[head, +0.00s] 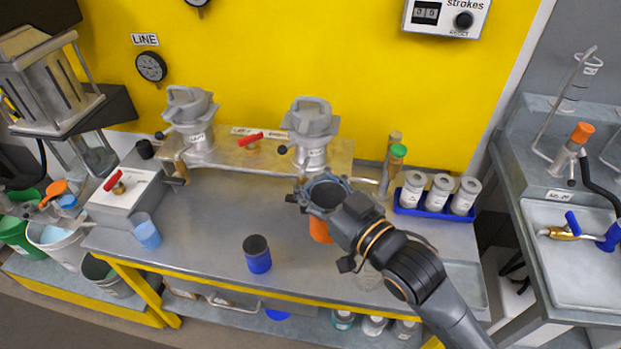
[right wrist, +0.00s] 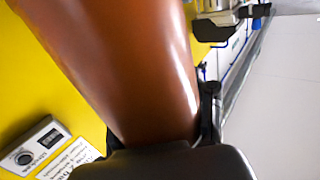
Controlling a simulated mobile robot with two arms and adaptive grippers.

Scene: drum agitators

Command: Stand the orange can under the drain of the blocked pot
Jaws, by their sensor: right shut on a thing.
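The orange can (head: 320,230) is upright in the head view, just below my right gripper (head: 325,193), over the middle of the bench. The gripper is shut on it and hides its top. In the right wrist view the orange can (right wrist: 140,70) fills much of the picture between the dark fingers. Two grey lidded pots stand at the back of the bench, a left pot (head: 190,125) and a right pot (head: 311,130). Which one is blocked I cannot tell. The can is in front of the right pot. My left gripper is not in view.
A blue can with a dark top (head: 257,255) stands near the front edge. A blue tray (head: 435,212) with white canisters is at the right. A light blue cup (head: 145,232) and a grey box with a red handle (head: 125,197) are at the left. The left-middle bench is clear.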

